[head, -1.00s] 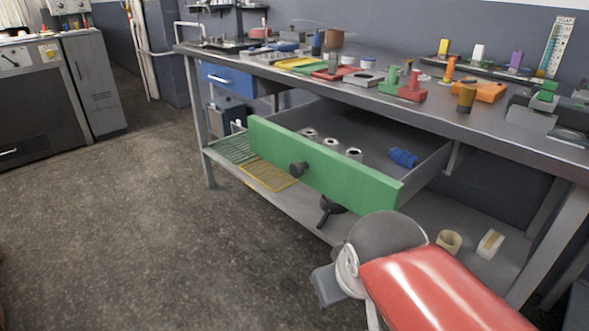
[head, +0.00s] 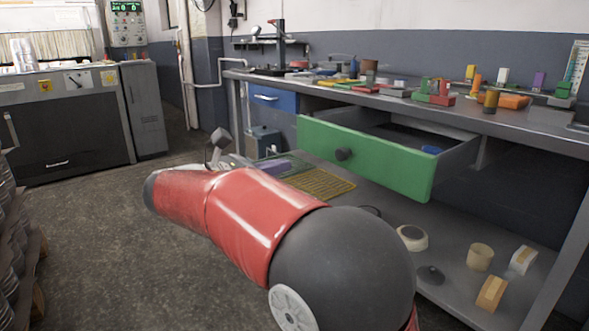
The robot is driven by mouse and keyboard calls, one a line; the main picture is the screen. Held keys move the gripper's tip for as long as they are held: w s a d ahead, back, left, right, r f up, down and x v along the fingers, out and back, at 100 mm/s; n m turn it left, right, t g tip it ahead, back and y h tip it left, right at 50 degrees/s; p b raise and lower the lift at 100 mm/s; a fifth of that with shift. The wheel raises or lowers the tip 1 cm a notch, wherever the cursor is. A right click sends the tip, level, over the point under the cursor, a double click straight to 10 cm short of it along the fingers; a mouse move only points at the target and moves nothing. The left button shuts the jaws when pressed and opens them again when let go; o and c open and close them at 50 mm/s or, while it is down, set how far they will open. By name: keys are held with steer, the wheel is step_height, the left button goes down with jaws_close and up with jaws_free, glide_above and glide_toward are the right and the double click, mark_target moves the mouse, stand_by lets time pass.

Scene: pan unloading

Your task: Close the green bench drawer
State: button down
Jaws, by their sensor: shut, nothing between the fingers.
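My red arm reaches leftward across the foreground. My gripper (head: 219,140) is small and dark beyond the arm, left of the drawer and apart from it. It is shut and holds nothing; its fingers are hard to make out.
The bench top (head: 470,112) carries coloured blocks and parts. A blue drawer (head: 273,97) sits to the left under it. The lower shelf (head: 450,240) holds a yellow grid (head: 318,184), rings and blocks. Open floor lies left, before a dark cabinet (head: 65,130).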

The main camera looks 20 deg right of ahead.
mark_target(338, 153)
steer(key=b+x, duration=0.1)
steer(key=x, duration=1.2)
steer(key=shift+d, duration=0.1)
steer(key=shift+d, duration=0.1)
steer(key=p+x, duration=0.3)
steer(key=x, duration=0.5)
steer(key=p+x, duration=0.2)
steer(key=x, duration=0.6)
steer(key=w+p+x, duration=0.1)
steer(key=p+x, duration=0.2)
steer(key=x, duration=0.5)
steer(key=shift+r+p, duration=0.35)
steer(key=shift+d, duration=0.15)
steer(key=shift+d+r, duration=0.1)
